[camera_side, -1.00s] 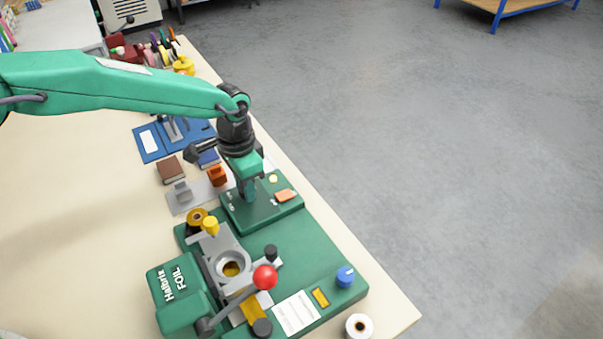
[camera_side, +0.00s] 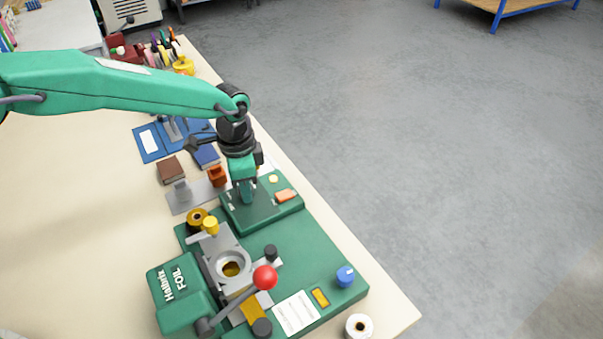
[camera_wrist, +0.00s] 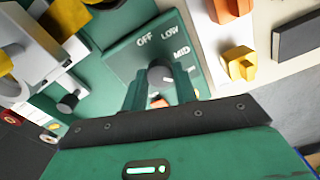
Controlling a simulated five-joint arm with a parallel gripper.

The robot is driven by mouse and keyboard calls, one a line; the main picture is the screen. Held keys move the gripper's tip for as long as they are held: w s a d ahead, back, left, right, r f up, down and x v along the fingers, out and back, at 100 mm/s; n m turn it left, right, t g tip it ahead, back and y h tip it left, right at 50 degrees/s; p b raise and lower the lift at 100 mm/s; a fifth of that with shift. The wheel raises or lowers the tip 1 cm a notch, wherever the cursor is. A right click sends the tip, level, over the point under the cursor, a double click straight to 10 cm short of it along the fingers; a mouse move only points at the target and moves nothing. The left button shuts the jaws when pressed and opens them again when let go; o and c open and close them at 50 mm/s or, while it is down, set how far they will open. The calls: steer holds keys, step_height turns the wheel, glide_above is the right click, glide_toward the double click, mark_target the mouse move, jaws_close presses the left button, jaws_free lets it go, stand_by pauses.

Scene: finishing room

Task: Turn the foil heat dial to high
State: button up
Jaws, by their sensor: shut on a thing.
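The foil heat dial (camera_wrist: 159,76) is a dark round knob on a green control box (camera_wrist: 120,62) in the wrist view. White labels OFF, LOW and MID curve around its far side; no HIGH label shows, and the near side is behind my gripper. My gripper (camera_wrist: 160,88) has its two green fingers on either side of the dial, shut on it. I cannot read for certain where the dial's pale mark points. In the side view my gripper (camera_side: 246,198) points down onto the control box (camera_side: 282,211), and it hides the dial.
The green foil press (camera_side: 178,293) stands in front, with a red-knobbed lever (camera_side: 265,277) and a blue knob (camera_side: 345,275). An orange switch (camera_side: 286,195) is on the control box. Brown (camera_side: 170,170) and blue (camera_side: 207,156) blocks lie behind. The bench edge is at right.

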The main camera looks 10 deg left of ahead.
steer(key=o, duration=1)
steer(key=shift+s+d, duration=0.1)
steer(key=shift+c, duration=0.2)
steer(key=shift+r, duration=0.15)
steer(key=shift+r, duration=3.75)
